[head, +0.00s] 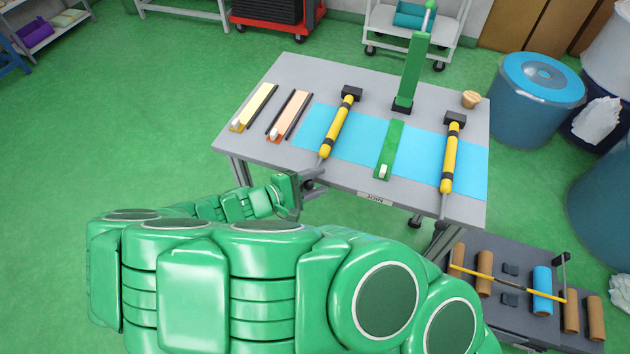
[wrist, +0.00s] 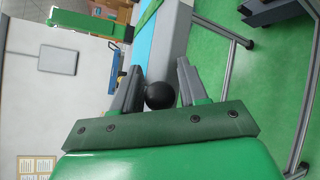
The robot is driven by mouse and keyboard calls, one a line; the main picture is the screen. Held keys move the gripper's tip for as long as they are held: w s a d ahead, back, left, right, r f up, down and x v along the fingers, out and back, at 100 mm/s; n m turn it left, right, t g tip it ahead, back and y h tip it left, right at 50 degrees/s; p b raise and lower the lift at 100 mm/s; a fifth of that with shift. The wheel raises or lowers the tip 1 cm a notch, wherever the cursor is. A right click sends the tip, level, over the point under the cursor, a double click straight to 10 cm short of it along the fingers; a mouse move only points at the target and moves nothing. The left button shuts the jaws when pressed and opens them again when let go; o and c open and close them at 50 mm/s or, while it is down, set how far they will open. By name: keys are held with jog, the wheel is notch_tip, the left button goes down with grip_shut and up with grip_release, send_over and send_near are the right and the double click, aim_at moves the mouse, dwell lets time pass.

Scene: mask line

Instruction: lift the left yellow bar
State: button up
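The left yellow bar (head: 337,127) lies across the blue mat, hinged at a black block at the table's far side. Its thin grey rod reaches the near table edge. My gripper (head: 313,182) is at that edge, by the rod's near end. In the wrist view, a black ball knob (wrist: 159,96) sits between the two fingers of my gripper (wrist: 160,80). The fingers stand apart on either side of the knob, with a small gap at the right one; whether the left one touches is unclear. The right yellow bar (head: 450,158) lies lowered on the mat's right side.
The grey table (head: 283,78) also holds a green upright post (head: 411,72), a green strip (head: 388,150) and two trays of strips at left. A lower roller stand (head: 520,285) is at right, near blue barrels (head: 540,95). The floor at left is free.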

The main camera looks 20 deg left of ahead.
jog(key=shift+f, duration=0.1)
grip_shut()
jog(key=shift+g, duration=0.4)
jog(key=shift+w+r, duration=0.2)
jog(key=shift+r, duration=2.55)
jog(key=shift+o, duration=1.5)
grip_release()
jog(key=shift+s+a, duration=0.1)
jog(key=v, duration=0.7)
jog(key=shift+s, duration=0.25)
